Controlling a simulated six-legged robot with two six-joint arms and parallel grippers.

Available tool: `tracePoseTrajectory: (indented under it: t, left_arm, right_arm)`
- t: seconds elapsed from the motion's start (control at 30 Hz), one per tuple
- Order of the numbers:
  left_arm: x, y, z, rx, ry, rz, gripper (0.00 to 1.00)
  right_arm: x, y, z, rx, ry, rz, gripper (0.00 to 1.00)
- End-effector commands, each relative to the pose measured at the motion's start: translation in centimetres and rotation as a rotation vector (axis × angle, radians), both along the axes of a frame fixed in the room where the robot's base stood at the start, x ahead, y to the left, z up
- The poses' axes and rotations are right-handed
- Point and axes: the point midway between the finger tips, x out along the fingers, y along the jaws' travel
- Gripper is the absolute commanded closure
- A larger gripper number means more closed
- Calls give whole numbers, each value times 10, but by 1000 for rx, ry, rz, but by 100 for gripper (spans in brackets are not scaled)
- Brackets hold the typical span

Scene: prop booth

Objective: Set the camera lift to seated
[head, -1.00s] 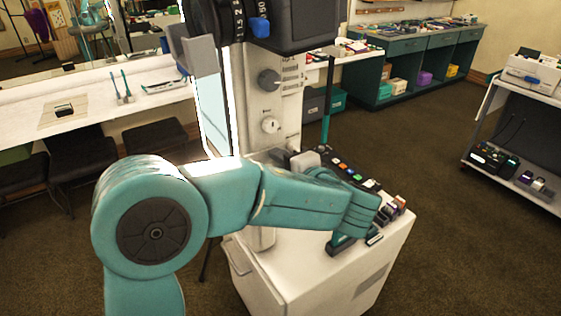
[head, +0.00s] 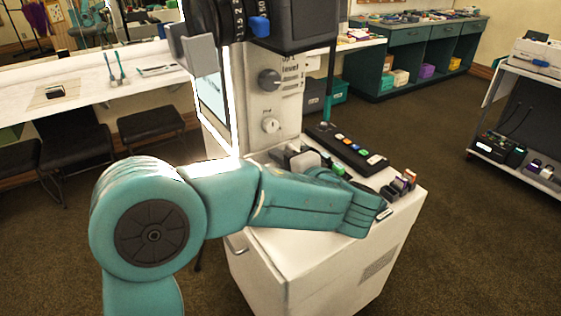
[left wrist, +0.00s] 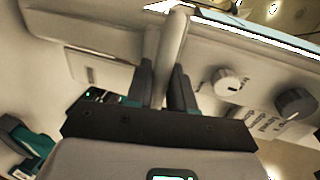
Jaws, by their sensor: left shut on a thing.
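The camera lift is a white cabinet (head: 320,265) with a white column (head: 255,115) and a dark camera head (head: 290,22) on top. The column front carries a grey knob (head: 269,80) and a white dial (head: 271,125); both show in the left wrist view, the dial (left wrist: 227,82) beside the knob (left wrist: 296,103). My left gripper (left wrist: 165,85) is shut on a pale grey lever (left wrist: 176,40) standing between its dark fingers. In the head view my teal forearm hides part of the cabinet top and my gripper's fingers are hard to make out. My right gripper is not in view.
A black button panel (head: 345,150) and several small dark blocks (head: 398,185) sit on the cabinet top. A white counter (head: 90,90) with stools is at left, a teal shelf unit (head: 400,65) behind, a cart (head: 520,150) at right. The carpet between is clear.

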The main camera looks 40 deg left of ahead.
Motion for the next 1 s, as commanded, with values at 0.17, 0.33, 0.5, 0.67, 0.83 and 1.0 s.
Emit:
tracePoseTrajectory:
  t: [0.17, 0.33, 0.5, 0.67, 0.83, 1.0]
  left_arm:
    - [0, 0, -9, 1, 2, 2, 100]
    - [0, 0, -6, 2, -1, 1, 100]
    - [0, 0, -6, 2, -2, 1, 61]
    - [0, 0, -6, 1, -2, 0, 61]
    - [-3, -10, -4, 1, -2, -2, 61]
    - [-17, -45, 3, 2, -3, -7, 61]
  right_arm:
    - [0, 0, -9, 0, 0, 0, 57]
    - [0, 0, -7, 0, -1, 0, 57]
    - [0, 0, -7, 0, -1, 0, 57]
    - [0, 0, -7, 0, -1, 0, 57]
    - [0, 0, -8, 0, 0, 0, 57]
    - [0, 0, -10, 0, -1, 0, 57]
